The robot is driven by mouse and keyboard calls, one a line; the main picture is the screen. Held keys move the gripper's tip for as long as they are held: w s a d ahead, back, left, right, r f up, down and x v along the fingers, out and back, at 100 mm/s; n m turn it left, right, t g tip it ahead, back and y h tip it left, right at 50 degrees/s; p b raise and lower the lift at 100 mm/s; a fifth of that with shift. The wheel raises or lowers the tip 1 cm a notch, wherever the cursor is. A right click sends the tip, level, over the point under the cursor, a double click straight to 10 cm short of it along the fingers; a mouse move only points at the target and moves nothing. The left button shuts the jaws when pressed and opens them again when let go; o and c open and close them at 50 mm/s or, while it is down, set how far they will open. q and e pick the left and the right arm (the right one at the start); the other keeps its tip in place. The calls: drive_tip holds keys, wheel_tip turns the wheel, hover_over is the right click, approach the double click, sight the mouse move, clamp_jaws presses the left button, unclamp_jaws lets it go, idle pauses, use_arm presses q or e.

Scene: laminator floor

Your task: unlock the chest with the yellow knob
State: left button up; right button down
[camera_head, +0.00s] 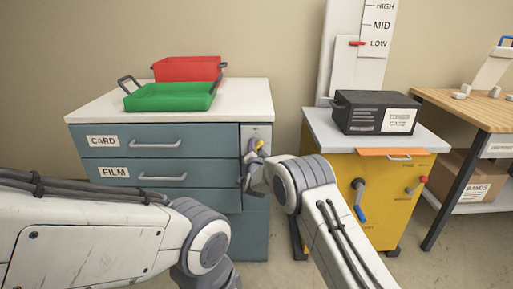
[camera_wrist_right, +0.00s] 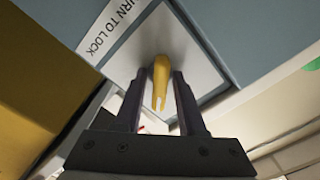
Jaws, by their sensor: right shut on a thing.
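The blue-grey chest (camera_head: 208,199) with drawers labelled CARD and FILM stands left of centre in the head view, both drawers shut. A yellow knob (camera_head: 260,145) sits on the light plate at the chest's upper right front. In the right wrist view the yellow knob (camera_wrist_right: 160,82) lies between the two dark fingers of my right gripper (camera_wrist_right: 162,102), in front of a plate lettered "URN TO LOCK". My right gripper (camera_head: 254,161) is shut on the knob; its fingertips are small and partly hidden in the head view. My left arm shows at lower left, but its gripper is not in view.
Green (camera_head: 172,97) and red (camera_head: 187,69) trays sit on the chest top. To the right, a yellow cabinet (camera_head: 386,216) with levers carries a black case (camera_head: 362,113). A wooden workbench (camera_head: 470,107) stands farther right. A floor gap separates chest and cabinet.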

drive_tip(key=n+p, duration=0.1)
drive_tip(key=n, duration=0.3)
drive_tip(key=shift+n, duration=0.3)
drive_tip(key=n+p, duration=0.1)
drive_tip(key=n, duration=0.3)
drive_tip(key=shift+f+n, duration=0.1)
drive_tip(key=shift+n, duration=0.3)
drive_tip(key=c, duration=0.8)
unclamp_jaws()
drive_tip(key=shift+s, duration=0.1)
drive_tip(key=s+p, duration=0.1)
drive_tip(key=s, duration=0.9)
drive_tip(key=shift+s, duration=0.15)
